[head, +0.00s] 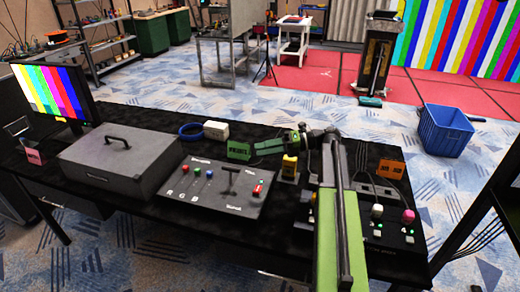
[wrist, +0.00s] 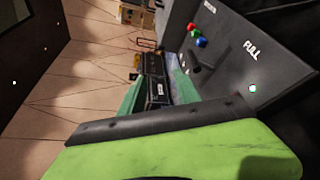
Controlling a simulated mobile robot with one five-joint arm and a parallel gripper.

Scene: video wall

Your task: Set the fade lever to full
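The fade lever (head: 229,178) is a dark T-shaped handle standing up from the right half of a grey sloped control panel (head: 205,204). In the wrist view a dark shape that looks like the lever (wrist: 204,76) lies right of the fingers, on the panel below a white FULL label (wrist: 251,50). My gripper (head: 257,148) has green fingers pointing left, above and behind the panel's right side, apart from the lever. In the wrist view my gripper (wrist: 156,82) shows two teal fingers with a gap between them. Nothing appears held.
A grey case (head: 120,158) sits left.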

